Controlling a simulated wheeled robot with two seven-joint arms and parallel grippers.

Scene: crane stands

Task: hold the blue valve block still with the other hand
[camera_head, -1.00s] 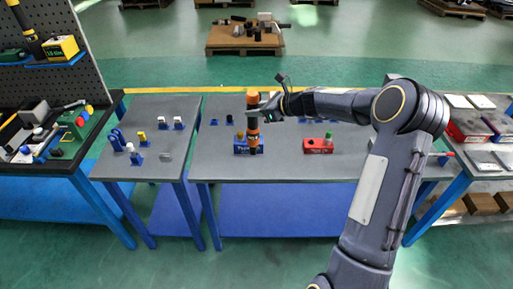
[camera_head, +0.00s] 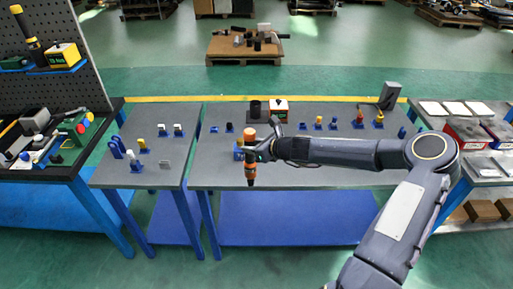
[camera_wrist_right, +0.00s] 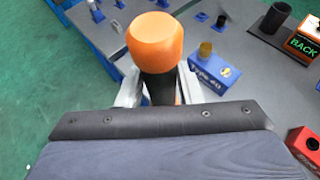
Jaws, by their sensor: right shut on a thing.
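The blue valve block (camera_wrist_right: 213,76) lies on the grey table, to the right of my gripper in the right wrist view; a brass-coloured cylinder stands on it and its side has white lettering. In the head view only a bit of the blue valve block (camera_head: 238,154) shows, behind the tool and arm. My right gripper (camera_head: 252,152) is shut on an upright orange-and-black driver (camera_head: 249,134), clear of the block on its near side. The driver's orange cap (camera_wrist_right: 155,40) fills the middle of the wrist view, and its lower end is hidden there. My left gripper is not in view.
A red block (camera_wrist_right: 305,146) is at the wrist view's right edge; my arm hides it in the head view. A black cup (camera_head: 255,109) and a labelled box (camera_head: 280,108) stand at the back. Small blue stands (camera_head: 318,123) line the table's rear. A side table (camera_head: 166,188) holds more stands.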

